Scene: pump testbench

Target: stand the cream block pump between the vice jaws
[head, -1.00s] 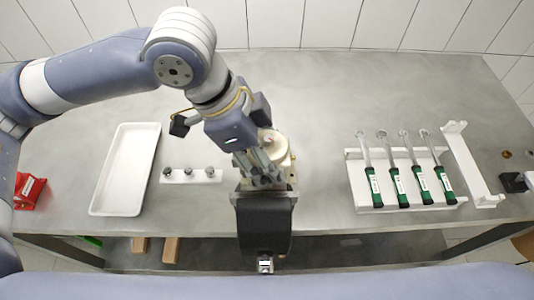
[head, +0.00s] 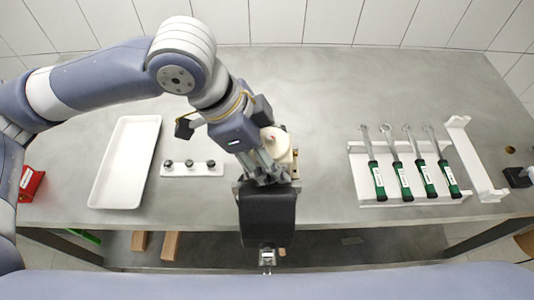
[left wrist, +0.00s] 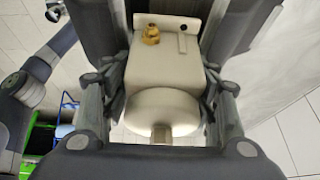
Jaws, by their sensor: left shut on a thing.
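The cream block pump (head: 282,146) is at the bench's front middle, partly hidden by my left gripper. My left gripper (head: 266,170) is shut on it. In the left wrist view the pump (left wrist: 165,70) sits between the two fingers (left wrist: 160,95), with a brass fitting on its face and a rounded cream end towards the camera. The dark vice (head: 267,215) is at the front edge of the bench, just in front of the pump and gripper. The gripper hides the jaws, so I cannot tell whether the pump is between them. My right gripper is not in view.
A white tray (head: 101,190) and a white strip with black knobs (head: 192,169) lie to the left. A white rack (head: 356,160) with several green-handled tools and a white bracket (head: 480,175) are to the right. The back of the bench is clear.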

